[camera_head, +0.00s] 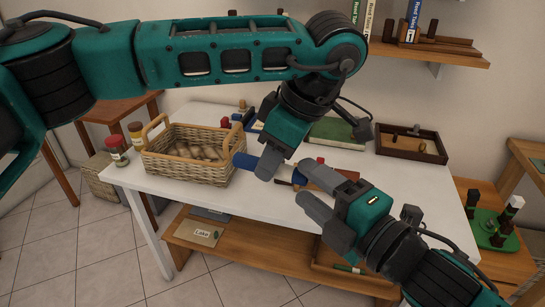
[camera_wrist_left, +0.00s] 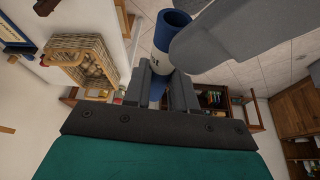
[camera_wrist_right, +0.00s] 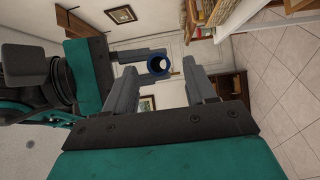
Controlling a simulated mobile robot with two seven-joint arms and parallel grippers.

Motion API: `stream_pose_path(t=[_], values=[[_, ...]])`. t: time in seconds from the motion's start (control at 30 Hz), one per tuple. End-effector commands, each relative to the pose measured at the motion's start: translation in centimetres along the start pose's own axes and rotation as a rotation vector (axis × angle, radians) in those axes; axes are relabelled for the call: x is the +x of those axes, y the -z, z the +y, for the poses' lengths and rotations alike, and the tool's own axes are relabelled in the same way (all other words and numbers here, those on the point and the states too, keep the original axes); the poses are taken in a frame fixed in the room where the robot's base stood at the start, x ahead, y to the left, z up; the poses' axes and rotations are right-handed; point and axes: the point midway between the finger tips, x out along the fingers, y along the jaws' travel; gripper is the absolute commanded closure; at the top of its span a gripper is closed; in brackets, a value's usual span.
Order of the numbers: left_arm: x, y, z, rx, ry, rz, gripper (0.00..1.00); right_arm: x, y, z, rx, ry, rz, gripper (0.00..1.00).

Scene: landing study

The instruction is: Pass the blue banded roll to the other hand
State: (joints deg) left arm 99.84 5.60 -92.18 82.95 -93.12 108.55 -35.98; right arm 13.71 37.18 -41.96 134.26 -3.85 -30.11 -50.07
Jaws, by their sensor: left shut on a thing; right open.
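The blue banded roll (camera_head: 243,160) is a blue tube with a pale band. My left gripper (camera_head: 268,164) is shut on it above the table, with blue showing on both sides of the fingers. In the left wrist view the roll (camera_wrist_left: 174,20) stands out beyond the left fingers (camera_wrist_left: 160,88), and a grey right finger partly covers it. My right gripper (camera_head: 304,190) is open close to the roll's right end. In the right wrist view the roll (camera_wrist_right: 159,66) appears end-on between the open right fingers (camera_wrist_right: 161,85); I cannot tell whether they touch it.
A wicker basket (camera_head: 190,170) of brown items and two jars (camera_head: 117,150) stand on the white table's (camera_head: 405,195) left. A green book (camera_head: 337,133) and a wooden tray (camera_head: 412,146) lie at the back. A green rack with bottles (camera_head: 491,230) stands at right.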

Motion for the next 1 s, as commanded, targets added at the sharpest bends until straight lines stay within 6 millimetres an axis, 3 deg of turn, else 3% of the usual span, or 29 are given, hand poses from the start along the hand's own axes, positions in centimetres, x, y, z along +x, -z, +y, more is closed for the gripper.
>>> stream_pose_path(t=[0.3,0.57,0.67,0.77,1.0], values=[[0.0,0.0,0.0,0.000,0.000,0.000,1.00,-4.6,0.0,-0.1,0.001,0.004,-0.001,0.44],[0.0,0.0,0.0,0.000,0.000,0.000,1.00,-5.6,-0.5,-0.9,0.062,0.010,-0.020,0.44],[0.0,0.0,0.0,0.000,0.000,0.000,1.00,-5.2,-1.7,-3.2,0.220,0.032,-0.076,0.44],[0.0,0.0,0.0,0.000,0.000,0.000,1.00,-5.2,-3.4,-7.3,0.469,0.063,-0.173,0.44],[0.0,0.0,0.0,0.000,0.000,0.000,1.00,-8.6,-5.9,-19.7,1.078,0.112,-0.480,0.44]])
